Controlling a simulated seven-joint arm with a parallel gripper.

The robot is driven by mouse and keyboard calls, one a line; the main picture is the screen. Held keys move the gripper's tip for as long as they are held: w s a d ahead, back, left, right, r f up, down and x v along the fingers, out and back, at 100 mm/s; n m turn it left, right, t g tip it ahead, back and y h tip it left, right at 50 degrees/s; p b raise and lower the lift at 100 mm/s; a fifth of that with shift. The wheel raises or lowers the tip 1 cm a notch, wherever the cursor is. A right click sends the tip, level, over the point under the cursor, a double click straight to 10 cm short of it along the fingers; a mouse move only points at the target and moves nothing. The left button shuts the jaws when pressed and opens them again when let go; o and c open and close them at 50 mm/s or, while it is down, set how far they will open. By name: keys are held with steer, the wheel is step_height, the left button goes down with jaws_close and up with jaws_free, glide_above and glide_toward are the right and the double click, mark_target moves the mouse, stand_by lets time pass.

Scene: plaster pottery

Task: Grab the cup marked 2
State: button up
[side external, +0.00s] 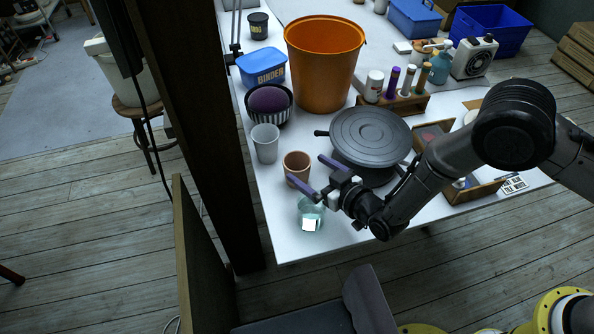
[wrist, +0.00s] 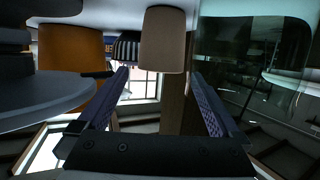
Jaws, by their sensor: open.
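Three cups stand near the table's left edge in the side view: a pale grey cup (side external: 265,143), a terracotta cup (side external: 297,160) and a clear glass (side external: 310,216) at the front corner. I see no readable number on any of them. My gripper (side external: 305,168) is open and empty, its purple fingers pointing at the terracotta cup. In the wrist view, which looks upside down, the terracotta cup (wrist: 162,38) stands beyond and between the fingertips (wrist: 160,73). The glass (wrist: 250,60) is large and close at the right. I cannot tell whether the fingers touch a cup.
Behind the cups are a striped bowl (side external: 270,116), an orange bucket (side external: 322,65) and a rack of bottles (side external: 400,103). The table's front edge is near.

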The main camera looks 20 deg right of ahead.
mark_target(290, 157)
steer(key=shift+x, duration=1.55)
steer(key=shift+c, duration=0.2)
steer(key=c, duration=1.2)
steer(key=shift+r, duration=0.1)
steer(key=shift+c, duration=0.2)
steer(key=shift+r, duration=0.1)
